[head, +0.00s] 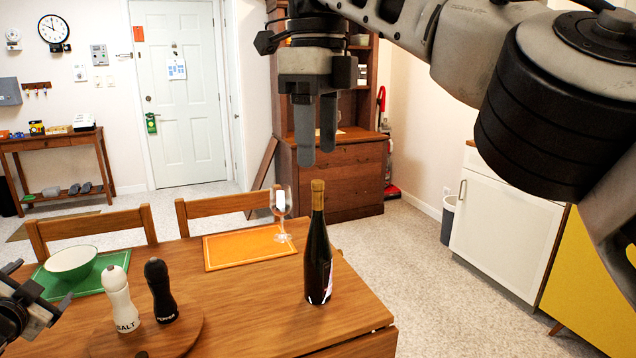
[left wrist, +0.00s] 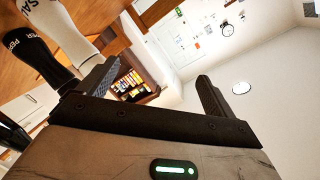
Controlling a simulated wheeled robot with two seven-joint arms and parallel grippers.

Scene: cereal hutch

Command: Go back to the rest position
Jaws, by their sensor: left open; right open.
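My left gripper (head: 38,290) is at the left edge of the head view, beside the table's left end. Its jaws are spread and empty, and in the left wrist view (left wrist: 155,85) nothing sits between the fingers. My right gripper (head: 316,155) hangs from the upper right, pointing down. Its two fingers are apart with nothing between them, and they appear above the dark wine bottle (head: 317,262), which stands upright on the table. The right arm crosses the upper right of the view.
The wooden table (head: 262,322) holds a white salt mill (head: 118,298), a black pepper mill (head: 160,290), a bowl (head: 71,263) on a green mat and a wine glass (head: 281,208) by an orange mat (head: 245,248). A hutch (head: 340,178) stands behind; the floor right of the table is clear.

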